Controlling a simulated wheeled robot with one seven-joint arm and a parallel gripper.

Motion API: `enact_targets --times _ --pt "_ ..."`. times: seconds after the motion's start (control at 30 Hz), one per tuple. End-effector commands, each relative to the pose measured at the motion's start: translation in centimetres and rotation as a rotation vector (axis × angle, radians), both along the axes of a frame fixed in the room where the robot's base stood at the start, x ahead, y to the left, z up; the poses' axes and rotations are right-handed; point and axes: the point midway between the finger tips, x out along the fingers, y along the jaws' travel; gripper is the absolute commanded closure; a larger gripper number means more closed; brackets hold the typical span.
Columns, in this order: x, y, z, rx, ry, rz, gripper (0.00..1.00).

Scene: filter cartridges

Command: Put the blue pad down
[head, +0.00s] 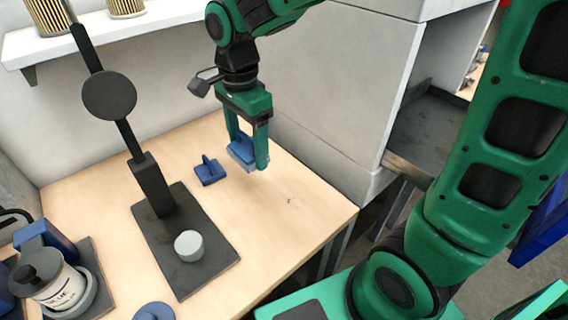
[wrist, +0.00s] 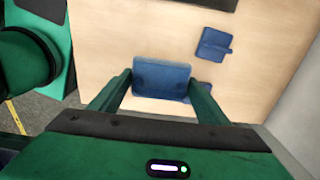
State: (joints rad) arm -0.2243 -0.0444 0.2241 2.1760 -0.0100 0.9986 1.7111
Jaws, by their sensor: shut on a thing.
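My gripper (head: 249,155) is shut on a blue pad (head: 241,148), which sits between its two green fingers above the right back part of the wooden table. In the wrist view the pad (wrist: 162,76) shows as a flat blue block between the fingers (wrist: 160,92). Part of it is hidden by the fingers in the head view. A second blue piece with an upright handle (head: 209,172) lies on the table just left of my gripper. It also shows in the wrist view (wrist: 213,44), apart from the held pad.
A dark stand (head: 152,190) with a round disc and a pale cylinder (head: 189,245) on its base is at the middle left. A glue pot (head: 52,284) stands at the front left, near a round blue piece (head: 154,311). The table's right front area (head: 300,215) is clear.

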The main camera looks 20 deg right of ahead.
Motion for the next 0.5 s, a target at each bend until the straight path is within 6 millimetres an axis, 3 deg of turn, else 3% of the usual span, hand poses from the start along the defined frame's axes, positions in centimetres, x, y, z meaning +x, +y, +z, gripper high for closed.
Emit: enact_targets --times 0.5 --pt "3.4 -8.3 -5.5 -0.001 0.004 -0.004 0.66"
